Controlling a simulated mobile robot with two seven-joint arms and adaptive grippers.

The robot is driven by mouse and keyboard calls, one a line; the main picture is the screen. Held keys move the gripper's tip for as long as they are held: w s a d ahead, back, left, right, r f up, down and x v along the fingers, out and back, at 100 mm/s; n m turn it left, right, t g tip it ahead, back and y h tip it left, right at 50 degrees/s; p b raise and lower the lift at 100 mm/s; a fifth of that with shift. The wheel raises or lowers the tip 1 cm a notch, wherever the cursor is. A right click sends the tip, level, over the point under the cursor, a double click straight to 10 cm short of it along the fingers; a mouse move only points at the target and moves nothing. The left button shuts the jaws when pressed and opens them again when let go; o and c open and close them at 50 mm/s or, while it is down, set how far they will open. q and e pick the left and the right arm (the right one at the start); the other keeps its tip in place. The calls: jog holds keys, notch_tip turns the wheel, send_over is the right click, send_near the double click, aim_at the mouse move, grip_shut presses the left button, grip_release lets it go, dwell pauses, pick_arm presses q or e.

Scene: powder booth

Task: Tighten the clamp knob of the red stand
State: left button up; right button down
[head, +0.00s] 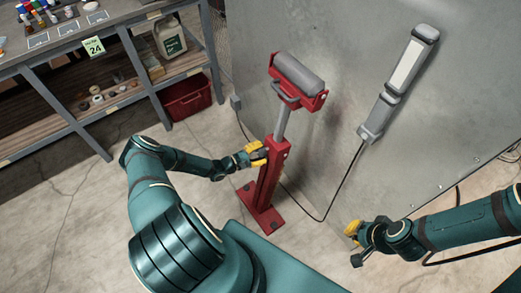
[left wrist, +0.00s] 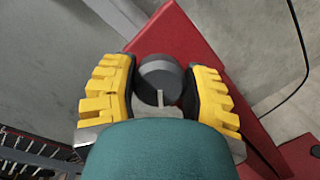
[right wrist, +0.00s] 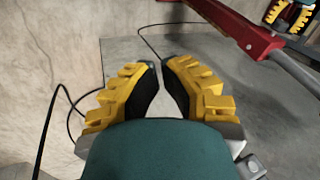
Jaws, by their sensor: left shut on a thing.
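The red stand (head: 269,180) stands on the floor left of the metal panel, with a grey roller (head: 298,73) on top of its grey post (head: 282,122). My left gripper (head: 262,153) reaches the upper part of its red column from the left. In the left wrist view the dark grey round clamp knob (left wrist: 160,76) sits between the two yellow-backed fingers, which are shut on it. The knob is hidden by the fingers in the head view. My right gripper (right wrist: 160,68) is empty and its fingertips are nearly together, away to the right of the stand.
A large grey metal panel (head: 340,120) rises behind the stand, with a lamp (head: 398,85) and its cable. A shelf bench (head: 95,75) with bottles stands at the back left, beside a red bin (head: 187,97). Cable lies on the floor behind the stand.

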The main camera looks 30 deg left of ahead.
pick_arm(q)
jog(key=m+p, duration=0.2)
jog(key=m, duration=0.3)
jog(key=shift+m+g+p, duration=0.3)
jog(key=shift+p, duration=0.1)
jog(key=shift+m+g+p, duration=0.3)
jog(key=shift+m+p, duration=0.45)
jog(key=shift+m, duration=0.85)
pick_arm(e)
jog(key=shift+t, duration=0.3)
jog(key=shift+w+d+r, duration=0.1)
jog(key=shift+w+r, duration=0.15)
jog(key=shift+r, duration=0.5)
jog(key=shift+w+r, duration=0.3)
jog(key=shift+r, duration=0.5)
jog(key=shift+w+d+r, duration=0.1)
jog(key=shift+w+r, duration=0.15)
jog(key=shift+r, duration=0.5)
pick_arm(q)
jog(key=shift+f, duration=0.1)
pick_arm(e)
jog(key=shift+r, duration=0.1)
pick_arm(q)
jog(key=o, duration=1.2)
jog(key=v, duration=1.2)
jog(key=shift+d, duration=0.1)
